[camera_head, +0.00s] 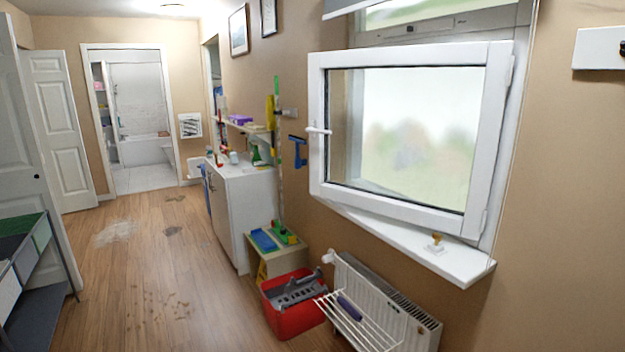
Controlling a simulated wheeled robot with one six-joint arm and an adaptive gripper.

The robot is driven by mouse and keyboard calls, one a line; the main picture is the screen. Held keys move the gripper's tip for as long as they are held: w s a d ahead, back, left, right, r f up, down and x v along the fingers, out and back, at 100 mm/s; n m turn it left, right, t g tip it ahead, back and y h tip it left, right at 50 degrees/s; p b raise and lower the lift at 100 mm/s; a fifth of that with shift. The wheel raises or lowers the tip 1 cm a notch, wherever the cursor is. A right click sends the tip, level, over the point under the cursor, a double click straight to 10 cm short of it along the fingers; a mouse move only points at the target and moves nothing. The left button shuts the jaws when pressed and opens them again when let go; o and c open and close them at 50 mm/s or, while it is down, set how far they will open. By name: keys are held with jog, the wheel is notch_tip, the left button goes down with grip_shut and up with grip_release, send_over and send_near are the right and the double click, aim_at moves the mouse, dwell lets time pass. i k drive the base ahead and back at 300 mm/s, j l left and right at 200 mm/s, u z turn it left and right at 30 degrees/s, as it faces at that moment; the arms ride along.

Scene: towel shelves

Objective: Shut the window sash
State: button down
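The white window sash (402,214) stands swung open into the room, hinged on its right side. Its pane shows a blurred view of greenery. A white handle (318,130) sticks out level from the sash's left edge. The white window frame (509,130) shows behind the sash at the right and along the top. The white sill (465,262) lies below, with a small brass-coloured object (436,243) on it near the sash's lower right corner. My gripper is not in view.
A white radiator (385,295) with a drying rack (358,322) stands under the window. A red toolbox (290,318) and a low stand (275,262) are left of it. A white cabinet (243,205) lines the wall.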

aim_at(498, 57)
jog(key=i+j+u, duration=0.1)
jog(key=u, duration=0.3)
jog(key=i+u, duration=0.35)
jog(key=i+j, duration=0.1)
jog(key=i, duration=1.15)
jog(key=i+z, duration=0.4)
jog(key=i+j+z, duration=0.15)
jog(key=i+z, duration=0.3)
